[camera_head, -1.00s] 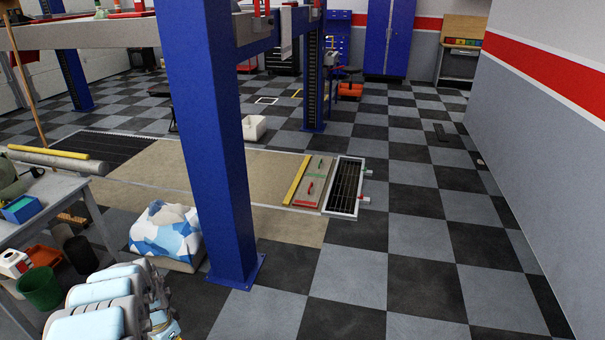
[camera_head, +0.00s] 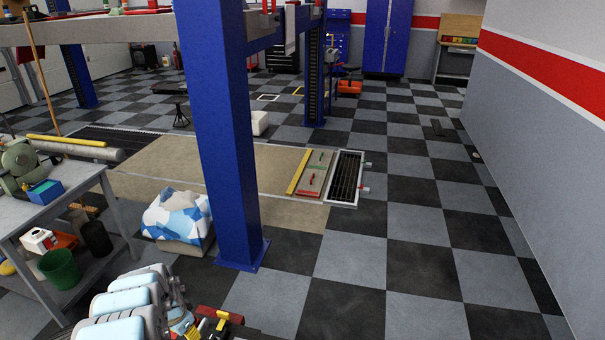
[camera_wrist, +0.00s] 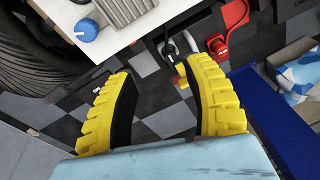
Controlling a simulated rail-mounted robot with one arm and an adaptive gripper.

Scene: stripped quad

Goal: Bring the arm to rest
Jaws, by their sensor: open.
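In the wrist view my gripper (camera_wrist: 155,70) has its two yellow ribbed fingers spread apart, with nothing held between them. Checkered floor shows through the gap. A black loop and a red tool-like piece (camera_wrist: 230,28) lie beyond the fingertips; I cannot tell how far they are from them. In the head view my pale blue and grey arm is folded at the bottom left edge. Its end is not clear there, beside small red and yellow parts (camera_head: 218,322) at the bottom edge.
A blue post (camera_head: 222,150) stands close ahead, with a blue-and-white patterned block (camera_head: 178,217) at its left. A grey workbench (camera_head: 60,190) is at the left. A dark tyre (camera_wrist: 35,55) and a blue knob (camera_wrist: 86,30) show in the wrist view.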

